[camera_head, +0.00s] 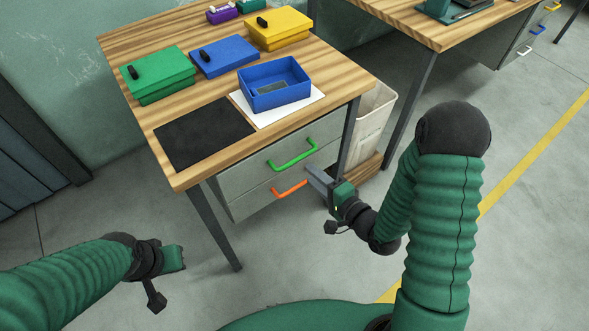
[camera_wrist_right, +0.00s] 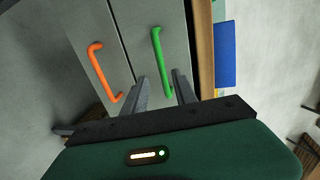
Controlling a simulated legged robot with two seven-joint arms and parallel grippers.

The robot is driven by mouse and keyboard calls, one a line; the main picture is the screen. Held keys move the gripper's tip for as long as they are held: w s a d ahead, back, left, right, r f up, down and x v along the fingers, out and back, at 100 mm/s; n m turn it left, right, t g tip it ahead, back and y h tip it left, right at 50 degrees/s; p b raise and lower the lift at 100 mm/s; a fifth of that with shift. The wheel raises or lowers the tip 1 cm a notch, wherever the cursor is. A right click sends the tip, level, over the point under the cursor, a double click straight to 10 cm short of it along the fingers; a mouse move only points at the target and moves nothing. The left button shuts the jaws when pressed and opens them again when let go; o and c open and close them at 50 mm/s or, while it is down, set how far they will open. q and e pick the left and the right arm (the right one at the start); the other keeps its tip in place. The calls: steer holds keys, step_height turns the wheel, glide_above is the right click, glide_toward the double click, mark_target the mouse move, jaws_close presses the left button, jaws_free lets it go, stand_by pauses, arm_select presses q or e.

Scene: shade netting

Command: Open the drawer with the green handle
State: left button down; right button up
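The drawer with the green handle (camera_head: 293,155) is the upper of two grey drawers under the wooden table, and its front (camera_head: 240,178) looks flush and closed. In the right wrist view the green handle (camera_wrist_right: 161,62) lies ahead, between the lines of the two fingers. My right gripper (camera_head: 316,183) is in front of the drawers, low and right of the green handle. In the right wrist view its fingers (camera_wrist_right: 162,88) are apart with nothing visible between them. My left gripper (camera_head: 178,259) hangs at the lower left, away from the table; its fingers are not clear.
An orange handle (camera_head: 289,189) marks the lower drawer, close to my right gripper. The table (camera_head: 185,178) holds green, blue and yellow boxes, an open blue tray (camera_head: 262,101) and a black mat (camera_head: 204,134). A table leg and a white bin (camera_head: 372,122) stand right of the drawers.

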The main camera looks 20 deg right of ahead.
mark_target(296, 158)
steer(key=b+x, duration=0.1)
steer(key=x, duration=0.7)
steer(key=shift+w, duration=0.4)
steer(key=shift+a, duration=0.15)
steer(key=c, duration=0.7)
jaws_close()
steer(key=shift+f, duration=0.1)
